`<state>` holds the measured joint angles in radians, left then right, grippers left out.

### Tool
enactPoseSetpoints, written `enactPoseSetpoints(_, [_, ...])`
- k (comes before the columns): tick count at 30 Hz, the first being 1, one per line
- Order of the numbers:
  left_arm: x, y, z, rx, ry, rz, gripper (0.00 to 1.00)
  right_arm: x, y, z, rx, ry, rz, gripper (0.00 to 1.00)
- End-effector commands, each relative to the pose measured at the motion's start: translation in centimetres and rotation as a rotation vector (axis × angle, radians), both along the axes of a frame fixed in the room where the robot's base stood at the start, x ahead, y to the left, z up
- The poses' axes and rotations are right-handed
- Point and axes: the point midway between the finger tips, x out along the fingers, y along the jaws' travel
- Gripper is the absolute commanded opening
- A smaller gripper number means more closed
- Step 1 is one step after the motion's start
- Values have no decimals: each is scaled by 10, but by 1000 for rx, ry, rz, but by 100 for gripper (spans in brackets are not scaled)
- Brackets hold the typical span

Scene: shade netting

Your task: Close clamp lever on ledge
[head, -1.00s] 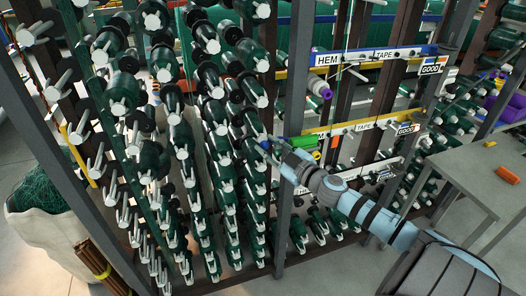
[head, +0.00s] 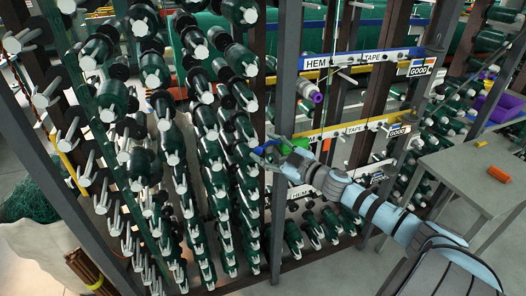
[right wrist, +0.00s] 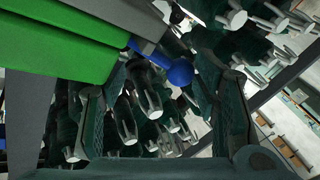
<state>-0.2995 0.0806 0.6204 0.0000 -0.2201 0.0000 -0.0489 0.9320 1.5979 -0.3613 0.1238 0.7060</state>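The clamp lever is blue with a round ball knob (right wrist: 180,72). In the right wrist view it sticks out beside a bright green block (right wrist: 60,50) at upper left. My right gripper (right wrist: 165,115) is open, with one dark finger on each side of the view; the knob shows between them, near their upper part. I see no clear contact with it. In the head view my right gripper (head: 268,158) is at the dark post left of the yellow ledge (head: 345,131); the green block (head: 302,145) shows just behind it. The lever is hard to separate from the gripper there. My left gripper is out of view.
Racks of green spools with pale pegs (head: 172,150) fill the left and centre, close to the gripper. A blue rail (head: 350,60) labelled HEM and TAPE runs above. A grey table (head: 470,170) with an orange block (head: 499,174) stands at right.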

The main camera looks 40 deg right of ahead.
Motion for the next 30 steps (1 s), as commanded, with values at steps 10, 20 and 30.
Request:
enactPoseSetpoints(10, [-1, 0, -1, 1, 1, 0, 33, 2, 4, -2, 3, 0, 9, 67])
enactPoseSetpoints(20, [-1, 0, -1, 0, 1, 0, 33, 0, 2, 59, -7, -2, 8, 67])
enactPoseSetpoints(30, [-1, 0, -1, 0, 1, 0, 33, 1, 2, 99, 2, -1, 6, 67])
